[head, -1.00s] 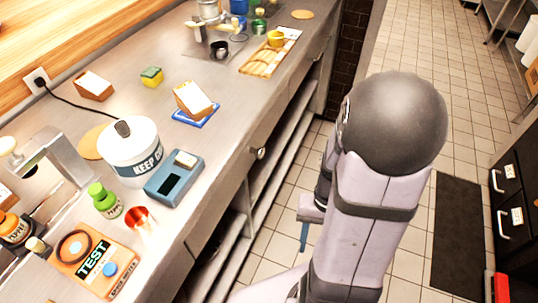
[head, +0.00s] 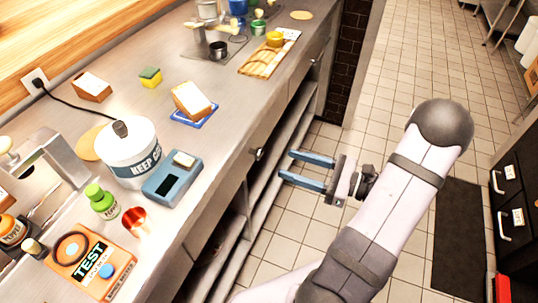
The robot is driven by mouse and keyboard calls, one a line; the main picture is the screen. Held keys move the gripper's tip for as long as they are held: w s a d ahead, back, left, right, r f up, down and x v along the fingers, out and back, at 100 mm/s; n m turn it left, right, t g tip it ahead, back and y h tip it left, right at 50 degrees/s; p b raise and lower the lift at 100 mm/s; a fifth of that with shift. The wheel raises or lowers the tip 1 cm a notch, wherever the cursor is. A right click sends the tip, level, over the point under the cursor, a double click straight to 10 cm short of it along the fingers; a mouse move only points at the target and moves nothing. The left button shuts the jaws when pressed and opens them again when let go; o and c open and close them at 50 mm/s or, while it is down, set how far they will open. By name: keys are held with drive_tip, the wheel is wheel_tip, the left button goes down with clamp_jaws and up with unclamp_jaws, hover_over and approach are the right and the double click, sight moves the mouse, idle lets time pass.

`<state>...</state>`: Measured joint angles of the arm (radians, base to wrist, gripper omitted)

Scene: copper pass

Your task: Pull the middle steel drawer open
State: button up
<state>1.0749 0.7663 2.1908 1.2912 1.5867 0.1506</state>
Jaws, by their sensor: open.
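The steel counter's front holds a drawer (head: 266,128) midway along its edge, with a small rounded knob (head: 257,154). This drawer looks shut, its face flush with the counter front. Another drawer front (head: 318,60) lies farther along the counter. My gripper (head: 285,164) is open and empty, its two blue fingers apart and pointing left at the counter front. In the picture the fingertips are just right of the knob, with a gap between; their exact depth is hard to tell.
Open shelves (head: 270,190) run under the drawers. On the counter are a white container (head: 131,160), a blue scale (head: 172,178), bread on a blue tray (head: 192,100) and an orange test box (head: 90,264). Tiled floor is free around my arm; a black cabinet (head: 518,215) stands at right.

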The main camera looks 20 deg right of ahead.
sight(262, 153)
drive_tip(key=shift+y, duration=0.3)
drive_tip(key=shift+r+x, duration=0.25)
drive_tip(key=shift+x, duration=1.6)
drive_tip(key=shift+r+x, duration=0.2)
drive_tip(key=shift+x, duration=1.65)
drive_tip(key=shift+s, duration=0.1)
drive_tip(key=shift+c, duration=0.5)
clamp_jaws()
drive_tip(key=p+v, duration=0.2)
drive_tip(key=v, duration=1.2)
drive_tip(key=shift+p, duration=0.35)
drive_tip(key=shift+o, duration=0.5)
unclamp_jaws()
drive_tip(key=shift+a, duration=0.1)
drive_tip(key=shift+s, duration=0.1)
